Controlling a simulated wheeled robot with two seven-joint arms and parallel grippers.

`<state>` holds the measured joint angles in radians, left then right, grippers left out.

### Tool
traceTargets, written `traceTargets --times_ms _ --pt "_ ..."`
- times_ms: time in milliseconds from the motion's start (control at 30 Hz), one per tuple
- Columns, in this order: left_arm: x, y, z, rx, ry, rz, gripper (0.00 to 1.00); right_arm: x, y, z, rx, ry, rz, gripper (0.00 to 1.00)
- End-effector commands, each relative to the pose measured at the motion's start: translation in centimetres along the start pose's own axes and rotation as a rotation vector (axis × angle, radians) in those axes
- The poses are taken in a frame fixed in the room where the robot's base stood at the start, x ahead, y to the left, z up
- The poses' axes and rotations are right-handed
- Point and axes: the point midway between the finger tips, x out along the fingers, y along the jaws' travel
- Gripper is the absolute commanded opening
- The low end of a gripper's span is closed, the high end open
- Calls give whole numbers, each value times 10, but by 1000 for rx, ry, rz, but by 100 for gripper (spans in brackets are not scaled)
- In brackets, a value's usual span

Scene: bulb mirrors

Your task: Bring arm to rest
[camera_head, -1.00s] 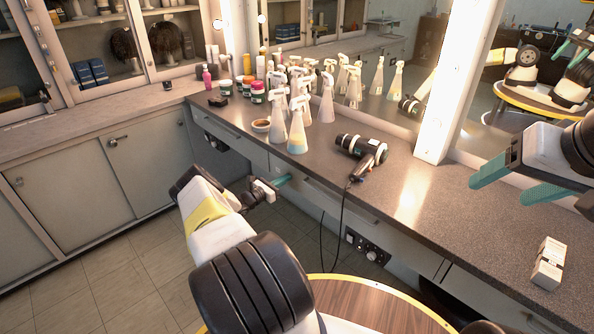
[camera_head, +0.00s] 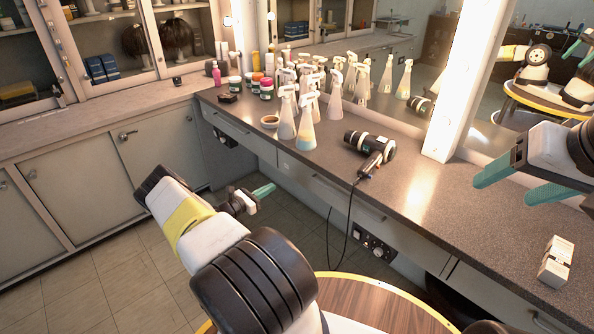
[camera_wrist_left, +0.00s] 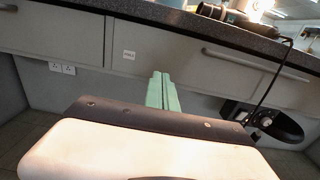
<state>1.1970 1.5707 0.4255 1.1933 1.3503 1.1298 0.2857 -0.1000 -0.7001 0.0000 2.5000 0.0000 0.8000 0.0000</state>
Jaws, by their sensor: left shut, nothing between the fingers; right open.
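My left arm comes in from the bottom of the head view. Its left gripper (camera_head: 262,191) is shut and empty, with its teal fingers in front of the counter's drawer fronts and below the counter top. In the left wrist view the left gripper (camera_wrist_left: 162,84) shows its fingers together, pointing at the drawer fronts with nothing between them. My right gripper (camera_head: 520,180) is at the right edge of the head view. Its teal fingers are apart and empty, above the counter.
The grey counter (camera_head: 440,215) runs along the mirror. On it are a hair dryer (camera_head: 370,143) with a hanging cord, several spray bottles (camera_head: 305,130), a small bowl (camera_head: 269,122) and a white box (camera_head: 555,262). Floor shows at left.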

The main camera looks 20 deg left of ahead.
Motion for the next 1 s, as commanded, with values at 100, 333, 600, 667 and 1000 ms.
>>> traceTargets --times_ms 100,333,600,667,1000 --pt "-8 1 0 1 0 1 0 0 0 0 0 0 0 67" --pt "-1 -4 11 26 8 -34 0 0 0 0 0 0 0 67" --pt "60 -69 113 308 112 -387 0 0 0 0 0 0 0 67" --pt "70 -91 139 391 139 -481 0 0 0 0 0 0 0 67" --pt "79 -214 269 893 268 -932 0 0 0 0 0 0 0 67"
